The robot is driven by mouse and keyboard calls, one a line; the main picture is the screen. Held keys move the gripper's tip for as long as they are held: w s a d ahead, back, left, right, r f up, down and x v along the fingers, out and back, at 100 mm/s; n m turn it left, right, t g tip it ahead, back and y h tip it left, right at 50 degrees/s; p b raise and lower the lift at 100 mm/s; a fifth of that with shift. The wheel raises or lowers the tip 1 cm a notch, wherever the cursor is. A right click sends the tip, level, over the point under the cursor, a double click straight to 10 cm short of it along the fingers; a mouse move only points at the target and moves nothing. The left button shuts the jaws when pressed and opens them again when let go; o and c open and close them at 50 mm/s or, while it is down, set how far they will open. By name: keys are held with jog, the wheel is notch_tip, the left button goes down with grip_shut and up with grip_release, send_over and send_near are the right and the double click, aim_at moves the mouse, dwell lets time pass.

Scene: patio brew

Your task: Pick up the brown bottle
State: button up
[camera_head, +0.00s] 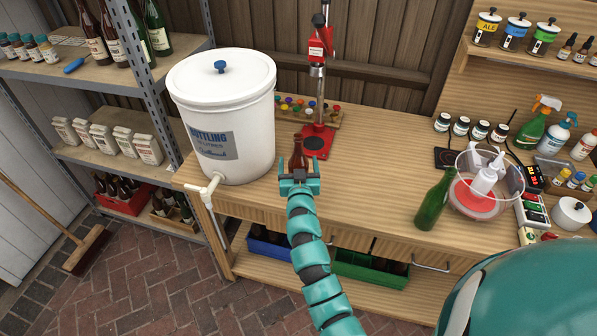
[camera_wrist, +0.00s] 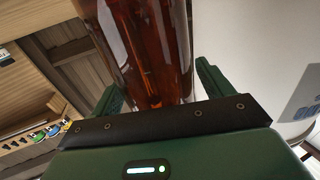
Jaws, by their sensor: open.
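A small brown bottle (camera_head: 298,153) stands upright on the wooden bench, just in front of the red bottle capper. My gripper (camera_head: 299,178) is at the bottle from the front, and its base hides the bottle's lower part in the head view. In the wrist view the brown glass of the bottle (camera_wrist: 150,50) fills the middle. My gripper (camera_wrist: 155,88) has one green finger on each side of the bottle. The fingers are apart, and a gap shows on the left side; contact on the right cannot be told.
A white bottling bucket (camera_head: 222,115) with a tap stands close left of the bottle. The red capper (camera_head: 318,100) and a rack of coloured caps (camera_head: 290,104) stand behind it. A green bottle (camera_head: 434,202) and a clear bowl (camera_head: 487,200) are to the right. The bench (camera_head: 375,165) between is clear.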

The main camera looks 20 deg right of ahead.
jog(key=c, duration=1.2)
jog(key=shift+r, duration=0.1)
